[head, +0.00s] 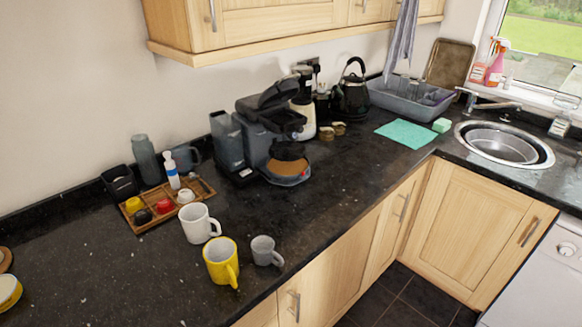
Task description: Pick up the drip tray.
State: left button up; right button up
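The dark coffee machine (267,118) stands on the black counter with its lid part tilted up. At its front, low down, is the drip tray (289,178), a rounded grey base with a brown-orange round top, below the machine's spout. I cannot tell from here whether the tray is fully seated in the machine. Neither of my grippers is in view.
A white mug (195,224), a yellow mug (220,262) and a small grey cup (264,251) stand left of the tray, near the counter's front. A wooden organiser (202,189) is behind them. The counter right of the tray is clear up to the teal cloth (407,134).

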aim_at(297, 169)
jog(key=i+l+u, duration=0.1)
jog(key=l, duration=0.25)
jog(key=i+l+u, duration=0.1)
jog(key=i+l, duration=0.2)
jog(key=i+l+u, duration=0.15)
jog(key=l, duration=0.35)
